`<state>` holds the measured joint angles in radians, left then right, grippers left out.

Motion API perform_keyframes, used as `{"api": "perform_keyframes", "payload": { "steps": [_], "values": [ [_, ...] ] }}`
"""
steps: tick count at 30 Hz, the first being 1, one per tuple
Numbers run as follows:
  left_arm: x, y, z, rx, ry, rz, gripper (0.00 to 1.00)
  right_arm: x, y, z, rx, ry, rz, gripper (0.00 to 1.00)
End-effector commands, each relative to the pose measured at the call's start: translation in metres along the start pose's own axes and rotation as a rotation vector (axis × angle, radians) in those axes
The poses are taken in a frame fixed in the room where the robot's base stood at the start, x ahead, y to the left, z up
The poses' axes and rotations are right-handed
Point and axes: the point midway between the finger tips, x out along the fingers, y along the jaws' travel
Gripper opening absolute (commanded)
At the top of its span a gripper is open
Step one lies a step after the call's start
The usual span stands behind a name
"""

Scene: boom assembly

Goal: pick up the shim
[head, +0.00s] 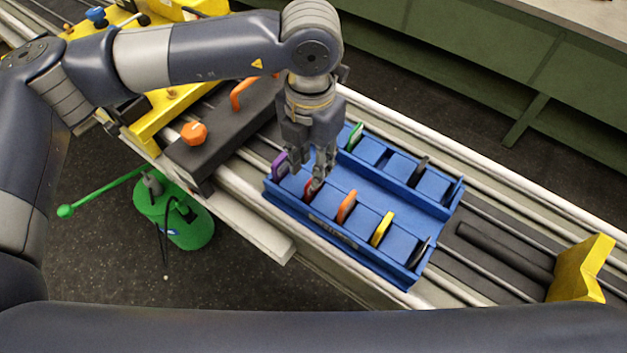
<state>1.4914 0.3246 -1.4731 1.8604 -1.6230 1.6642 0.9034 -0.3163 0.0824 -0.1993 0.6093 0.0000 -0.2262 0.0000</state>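A blue rack (335,243) holds several thin coloured shims upright in slots in two rows. In the near row are a purple shim (279,165), a red shim (308,190), an orange shim (347,206), a yellow shim (381,229) and a black shim (418,252). The far row has a green shim (355,136), a dark shim (418,171) and a blue shim (453,191). My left gripper (316,184) points down with its fingertips at the red shim and partly covers it. I cannot tell whether the fingers grip it. My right gripper is out of view.
The rack sits on a bench with long rails. A black block with an orange handle (237,95) and orange knob (194,133) stands left of it. A yellow bracket (581,270) is at the right. A green bench (450,50) stands behind.

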Motion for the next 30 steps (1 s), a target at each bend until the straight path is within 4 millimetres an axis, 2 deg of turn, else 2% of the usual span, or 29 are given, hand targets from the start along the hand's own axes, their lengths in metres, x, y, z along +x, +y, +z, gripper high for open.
{"api": "perform_keyframes", "payload": {
  "steps": [4,10,13,17,23,27,30],
  "values": [
    [0.009,-0.001,0.000,0.001,0.001,-0.001,0.28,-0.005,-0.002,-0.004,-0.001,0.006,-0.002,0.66],
    [0.033,-0.004,0.001,0.002,0.003,-0.002,0.28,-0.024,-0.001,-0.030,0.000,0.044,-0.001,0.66],
    [0.048,-0.004,0.001,0.000,0.002,-0.002,0.28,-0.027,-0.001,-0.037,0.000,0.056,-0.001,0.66],
    [0.058,-0.004,0.002,0.001,-0.001,-0.003,0.28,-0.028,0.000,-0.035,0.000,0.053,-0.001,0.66],
    [0.059,-0.004,0.002,0.002,-0.002,-0.002,0.28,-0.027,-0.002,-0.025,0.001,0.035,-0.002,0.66],
    [0.059,-0.004,0.002,0.002,-0.002,-0.002,0.00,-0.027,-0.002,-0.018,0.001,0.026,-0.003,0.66],
    [0.059,-0.004,0.002,0.002,-0.002,-0.002,0.00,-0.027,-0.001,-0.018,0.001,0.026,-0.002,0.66]
  ]
}}
